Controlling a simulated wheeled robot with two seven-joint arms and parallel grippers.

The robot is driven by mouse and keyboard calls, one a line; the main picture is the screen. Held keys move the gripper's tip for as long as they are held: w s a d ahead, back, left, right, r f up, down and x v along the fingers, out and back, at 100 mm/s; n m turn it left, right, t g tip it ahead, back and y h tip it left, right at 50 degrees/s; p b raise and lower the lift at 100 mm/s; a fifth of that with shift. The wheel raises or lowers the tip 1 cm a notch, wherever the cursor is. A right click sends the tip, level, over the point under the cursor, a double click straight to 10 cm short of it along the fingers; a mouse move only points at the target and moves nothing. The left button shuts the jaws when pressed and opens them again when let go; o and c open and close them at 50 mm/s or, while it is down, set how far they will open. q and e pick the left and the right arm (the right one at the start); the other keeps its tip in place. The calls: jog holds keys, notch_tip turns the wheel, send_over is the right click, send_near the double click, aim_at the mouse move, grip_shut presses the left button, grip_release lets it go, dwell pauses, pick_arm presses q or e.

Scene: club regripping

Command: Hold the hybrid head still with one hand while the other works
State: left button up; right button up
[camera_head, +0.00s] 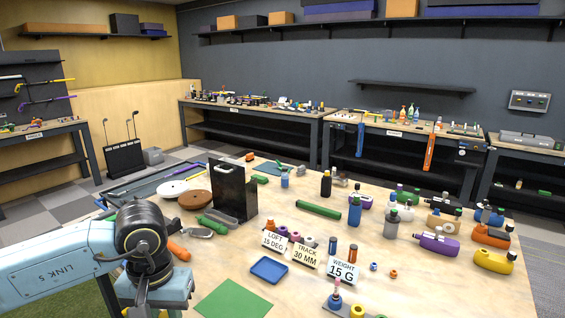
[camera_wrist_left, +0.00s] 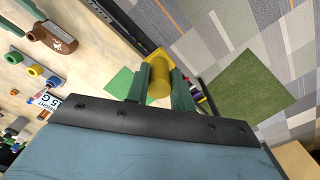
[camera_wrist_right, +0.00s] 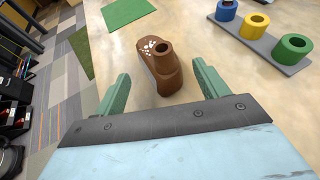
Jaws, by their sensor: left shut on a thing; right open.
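A brown club head (camera_wrist_right: 158,68) with an upright open hosel and white specks on top lies on the table in the right wrist view. My right gripper (camera_wrist_right: 160,72) is open, its green fingers on either side of the head, with a gap showing at each side. The brown head also shows at the upper left of the left wrist view (camera_wrist_left: 58,40), away from my left gripper. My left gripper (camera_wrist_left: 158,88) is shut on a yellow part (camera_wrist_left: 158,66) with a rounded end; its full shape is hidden. In the head view my left arm is at the lower left; the right gripper is out of view.
A grey rack (camera_wrist_right: 262,42) with blue, yellow and green rings stands near the brown head. Several coloured heads and bottles crowd the table's right side.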

pick_arm(q)
notch_tip(320, 180, down, 2)
jog(key=shift+w+f+b, duration=0.1)
jog(key=shift+f+b, duration=0.05)
jog(key=shift+b, duration=0.7)
pick_arm(e)
jog(key=x, duration=0.3)
jog(key=shift+w+a+f, duration=0.1)
jog(key=shift+f, duration=0.1)
pick_arm(q)
jog(key=shift+f, duration=0.2)
pick_arm(e)
jog(key=shift+w+a+f, duration=0.1)
jog(key=shift+w+a, duration=0.15)
jog(key=shift+w, duration=0.1)
jog(key=shift+c, duration=0.3)
jog(key=c, duration=1.1)
jog(key=shift+c, duration=0.2)
pick_arm(q)
jog(key=shift+d, duration=0.1)
jog(key=w+d+f, duration=0.1)
jog(key=w+d, duration=0.2)
jog(key=d, duration=0.6)
jog(key=w+d+f, duration=0.1)
jog(key=w+d, duration=0.2)
jog(key=d, duration=0.6)
jog(key=w+d+f, duration=0.1)
jog(key=w+d, duration=0.1)
jog(key=d, duration=0.8)
jog(key=shift+w, duration=0.4)
